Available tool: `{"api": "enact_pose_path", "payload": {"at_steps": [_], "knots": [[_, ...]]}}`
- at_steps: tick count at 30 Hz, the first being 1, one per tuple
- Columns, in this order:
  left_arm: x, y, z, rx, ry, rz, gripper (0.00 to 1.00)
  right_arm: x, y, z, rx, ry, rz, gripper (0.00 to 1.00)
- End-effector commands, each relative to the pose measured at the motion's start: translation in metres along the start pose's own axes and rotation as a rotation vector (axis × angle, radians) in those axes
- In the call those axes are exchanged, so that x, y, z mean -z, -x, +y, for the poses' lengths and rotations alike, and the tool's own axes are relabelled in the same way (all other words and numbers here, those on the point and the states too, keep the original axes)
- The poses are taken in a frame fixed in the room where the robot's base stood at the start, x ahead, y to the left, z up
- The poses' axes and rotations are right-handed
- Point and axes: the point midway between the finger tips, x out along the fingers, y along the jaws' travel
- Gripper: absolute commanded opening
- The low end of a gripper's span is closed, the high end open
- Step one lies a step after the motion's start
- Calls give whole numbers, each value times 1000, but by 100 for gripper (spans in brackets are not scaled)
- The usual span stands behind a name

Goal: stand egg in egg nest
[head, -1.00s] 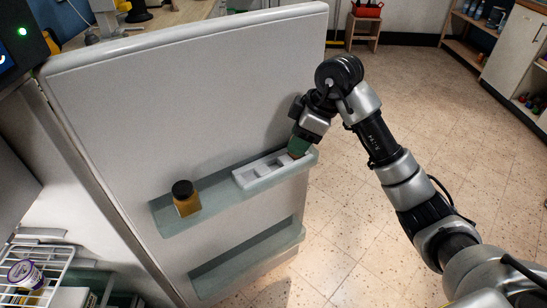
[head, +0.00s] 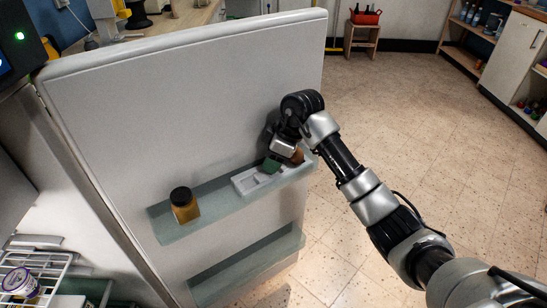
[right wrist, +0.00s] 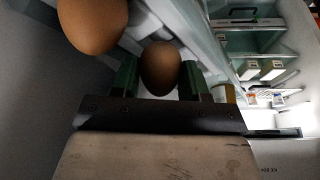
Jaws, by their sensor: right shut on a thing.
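The egg nest (head: 243,184) is a white tray with square hollows, set in the fridge door's upper shelf. A brown egg (head: 298,157) sits at the nest's right end; a large brown egg shows at the upper left of the right wrist view (right wrist: 92,25). My right gripper (head: 270,167) is low over the nest's middle, left of that egg. It is shut on another brown egg (right wrist: 161,66), which sits between the green fingers in the right wrist view. The fingers hide this egg in the head view. I cannot tell whether it touches the nest. My left gripper is out of view.
A dark-lidded amber jar (head: 184,205) stands on the same door shelf (head: 215,208), left of the nest. The lower door shelf (head: 245,265) looks empty. The floor at right is clear.

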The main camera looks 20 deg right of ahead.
Motion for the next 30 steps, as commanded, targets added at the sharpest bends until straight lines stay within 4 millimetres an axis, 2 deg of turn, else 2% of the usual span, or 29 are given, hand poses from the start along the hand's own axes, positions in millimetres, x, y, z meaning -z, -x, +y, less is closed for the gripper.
{"api": "enact_pose_path", "payload": {"at_steps": [8, 9, 11, 22, 27, 30], "knots": [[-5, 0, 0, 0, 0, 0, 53, -2, -6, 0, 1, -1, 0, 21], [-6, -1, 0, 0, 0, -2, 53, -2, -6, 0, 1, -1, 0, 47], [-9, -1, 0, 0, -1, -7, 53, -2, -6, 0, 1, 0, 0, 55], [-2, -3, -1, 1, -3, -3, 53, 0, 0, 0, -1, 1, 2, 55], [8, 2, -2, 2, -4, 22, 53, 0, 31, 1, -5, 0, 1, 55], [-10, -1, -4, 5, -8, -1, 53, 1, 54, 1, -5, 1, 3, 55]]}}
